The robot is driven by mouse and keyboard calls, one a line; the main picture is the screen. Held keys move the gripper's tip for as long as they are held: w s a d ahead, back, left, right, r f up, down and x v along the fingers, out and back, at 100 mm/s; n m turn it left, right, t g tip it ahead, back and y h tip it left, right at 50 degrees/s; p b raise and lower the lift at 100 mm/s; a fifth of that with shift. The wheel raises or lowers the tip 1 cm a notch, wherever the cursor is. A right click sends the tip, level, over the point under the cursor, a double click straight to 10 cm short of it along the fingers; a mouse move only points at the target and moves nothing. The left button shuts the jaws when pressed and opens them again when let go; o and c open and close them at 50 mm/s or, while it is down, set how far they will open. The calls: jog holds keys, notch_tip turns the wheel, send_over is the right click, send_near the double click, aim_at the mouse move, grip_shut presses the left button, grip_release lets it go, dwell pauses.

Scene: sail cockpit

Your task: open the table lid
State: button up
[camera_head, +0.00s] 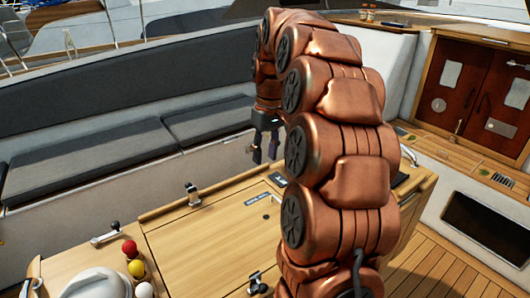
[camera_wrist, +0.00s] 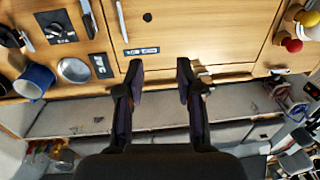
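The wooden table (camera_head: 158,212) stands in the middle of the cockpit. Its lid (camera_head: 205,238) is a flat panel that looks shut, with a small dark label and a small round hole near one edge. The lid fills the upper middle of the wrist view (camera_wrist: 195,30). My gripper (camera_head: 263,150) points down above the table's far edge, partly hidden by my arm. In the wrist view, its two fingers (camera_wrist: 160,75) are apart with nothing between them, over the lid's edge near the label (camera_wrist: 141,51). Contact cannot be told.
A metal fitting (camera_head: 193,194) stands on the far edge. The wrist view shows a blue mug (camera_wrist: 35,80) and a round tin (camera_wrist: 74,70). Cushioned benches (camera_head: 90,172) lie behind.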

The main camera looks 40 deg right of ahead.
jog(key=shift+f, duration=0.35)
grip_shut()
jog(key=c, duration=0.7)
grip_release()
grip_release()
notch_tip(320, 180, up, 7)
jog(key=shift+d+r, duration=0.2)
jog(key=shift+d, duration=0.1)
